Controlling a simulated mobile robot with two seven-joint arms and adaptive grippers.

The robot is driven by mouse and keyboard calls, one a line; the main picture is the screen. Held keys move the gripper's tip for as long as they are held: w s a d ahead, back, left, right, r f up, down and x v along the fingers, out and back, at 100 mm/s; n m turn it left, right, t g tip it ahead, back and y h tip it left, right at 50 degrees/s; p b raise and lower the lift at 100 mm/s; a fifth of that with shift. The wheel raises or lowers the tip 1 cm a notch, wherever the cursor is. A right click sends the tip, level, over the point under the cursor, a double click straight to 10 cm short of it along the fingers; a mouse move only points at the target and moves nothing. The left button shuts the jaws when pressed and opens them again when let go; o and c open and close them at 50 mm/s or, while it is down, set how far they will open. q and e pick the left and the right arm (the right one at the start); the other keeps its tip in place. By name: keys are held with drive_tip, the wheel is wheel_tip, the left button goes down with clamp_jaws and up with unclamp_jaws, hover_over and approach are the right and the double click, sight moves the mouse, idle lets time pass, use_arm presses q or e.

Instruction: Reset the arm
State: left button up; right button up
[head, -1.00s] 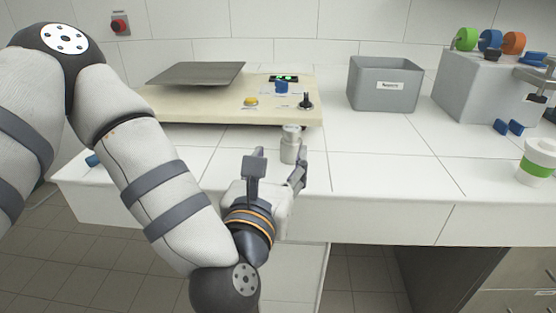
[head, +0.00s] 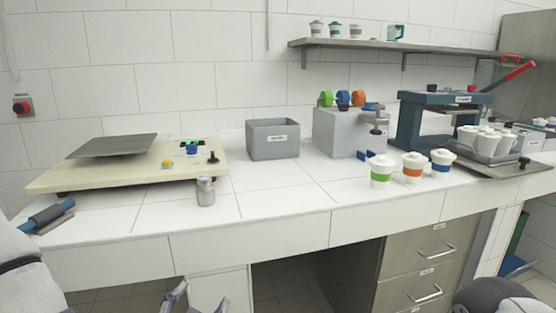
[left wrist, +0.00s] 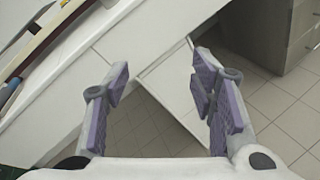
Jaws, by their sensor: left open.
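My left gripper (head: 184,300) shows only its fingers at the bottom edge of the head view, in front of the counter and below its top. In the left wrist view the left gripper (left wrist: 160,100) is open and empty, its two purple-padded fingers wide apart over the counter's front and the tiled floor. Part of my left arm shows at the lower left of the head view. A small metal canister (head: 205,191) stands upright on the counter, clear of the gripper. My right gripper is not in view.
A blue-handled tool (head: 48,215) lies at the left edge. A shelf (head: 400,48) hangs above.

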use_arm(q)
drive_tip(key=s+f+m+g+h+p, duration=0.1)
drive_tip(key=s+f+m+g+h, duration=0.1)
drive_tip(key=s+f+m+g, duration=0.9)
drive_tip(key=s+a+f+m+g+y, duration=0.1)
drive_tip(key=s+a+f+m+g, duration=0.1)
drive_tip(key=s+m, duration=0.4)
drive_tip(key=s+a+f+m+g+p, duration=0.1)
drive_tip(key=s+a+f+m, duration=0.3)
drive_tip(key=s, duration=0.7)
drive_tip(key=s+a+f+m+g+y, duration=0.1)
drive_tip(key=s+a+f+m+g, duration=0.2)
drive_tip(key=s+f+m, duration=0.2)
drive_tip(key=s+m, duration=0.3)
drive_tip(key=shift+s+a+f+g+y, duration=0.2)
drive_tip(key=shift+s+a+g+y, duration=0.05)
drive_tip(key=shift+g+y, duration=0.05)
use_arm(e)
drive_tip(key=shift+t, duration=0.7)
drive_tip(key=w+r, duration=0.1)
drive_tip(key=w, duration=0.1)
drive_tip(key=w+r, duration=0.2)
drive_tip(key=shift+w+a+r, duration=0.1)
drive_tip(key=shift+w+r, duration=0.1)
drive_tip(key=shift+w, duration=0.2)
use_arm(q)
drive_tip(key=shift+c, duration=0.2)
